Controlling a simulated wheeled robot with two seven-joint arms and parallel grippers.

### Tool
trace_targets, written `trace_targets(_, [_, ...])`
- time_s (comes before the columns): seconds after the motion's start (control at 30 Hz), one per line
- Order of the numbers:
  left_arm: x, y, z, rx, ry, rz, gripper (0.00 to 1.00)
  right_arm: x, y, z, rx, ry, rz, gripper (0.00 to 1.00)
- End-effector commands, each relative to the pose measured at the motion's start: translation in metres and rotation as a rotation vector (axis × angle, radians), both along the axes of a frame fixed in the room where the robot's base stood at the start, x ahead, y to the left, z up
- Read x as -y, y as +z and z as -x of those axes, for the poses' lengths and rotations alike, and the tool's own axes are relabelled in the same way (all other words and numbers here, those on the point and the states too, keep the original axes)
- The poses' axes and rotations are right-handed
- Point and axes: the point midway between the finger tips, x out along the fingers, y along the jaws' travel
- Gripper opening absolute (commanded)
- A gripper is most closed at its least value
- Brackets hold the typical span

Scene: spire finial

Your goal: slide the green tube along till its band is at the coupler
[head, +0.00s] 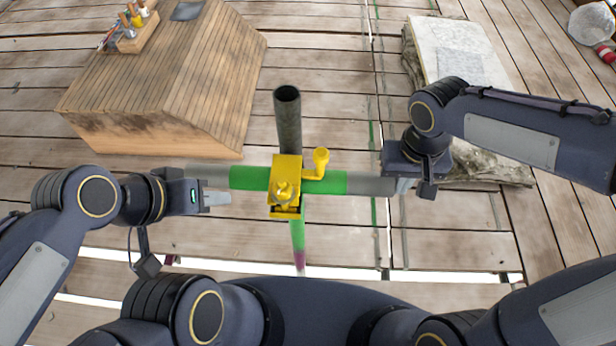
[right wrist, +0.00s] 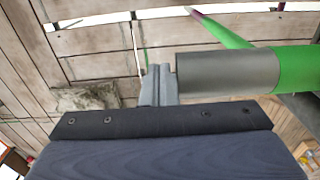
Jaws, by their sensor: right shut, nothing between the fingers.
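A horizontal grey tube with a wide green stretch (head: 248,178) runs left to right through the yellow coupler (head: 285,185); green shows on both sides of it. Its bare grey right end (head: 370,184) also shows in the right wrist view (right wrist: 225,73). My right gripper (head: 402,187) is shut and empty at that end; in the right wrist view its fingers (right wrist: 160,85) are right beside the end face, but I cannot tell if they touch. My left gripper (head: 222,198) is just in front of the tube's grey left part; its finger opening is unclear.
A dark tube (head: 289,125) runs back from the coupler. A green pole with a purple part (head: 299,260) runs toward me below it. A wooden roof-shaped block (head: 170,75) with a tool box (head: 137,33) is at back left; a stone slab (head: 455,50) is at back right.

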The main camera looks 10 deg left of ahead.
Motion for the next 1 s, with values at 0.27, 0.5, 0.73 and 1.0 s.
trace_targets(0.27, [0.000,0.002,0.000,0.000,0.000,0.000,0.36,0.014,0.000,-0.001,0.001,-0.002,0.000,0.00])
trace_targets(0.5, [0.000,0.004,0.000,0.000,0.000,0.000,0.36,0.018,0.003,-0.002,0.001,-0.001,0.000,0.00])
trace_targets(0.73, [0.000,0.017,0.000,0.000,0.000,0.000,0.36,0.018,0.018,-0.001,0.001,-0.001,0.001,0.00])
trace_targets(1.0, [0.000,0.033,0.000,0.000,0.000,0.000,0.36,0.018,0.037,-0.002,0.001,0.000,0.001,0.00])
